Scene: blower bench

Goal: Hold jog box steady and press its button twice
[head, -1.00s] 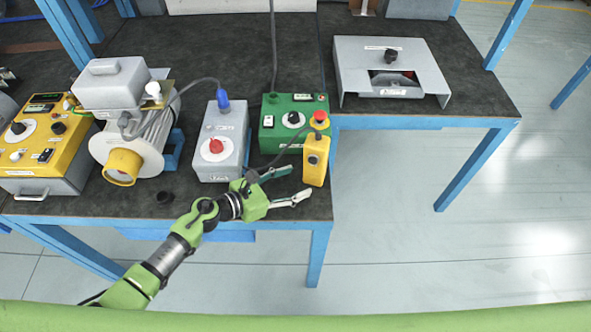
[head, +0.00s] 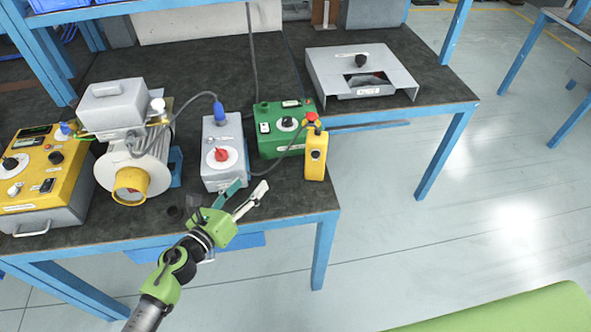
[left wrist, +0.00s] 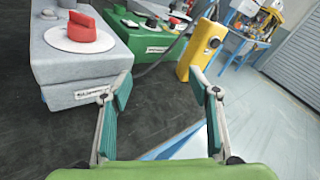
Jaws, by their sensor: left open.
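The jog box (head: 316,156) is a yellow upright box with a red button on top. It stands near the front right corner of the bench, in front of the green box. It also shows in the left wrist view (left wrist: 202,50), beyond the fingers. My left gripper (head: 249,192) is open and empty, to the left of the jog box and apart from it. In the left wrist view its two fingers (left wrist: 161,92) are spread with only bench and floor between them. My right gripper is not in view.
A grey box with a red knob (head: 221,155) stands close behind my left gripper. The green control box (head: 279,128) is behind the jog box. A blower with a white reel (head: 133,170) and a yellow control box (head: 42,178) stand left. A grey metal housing (head: 330,70) is at the back right.

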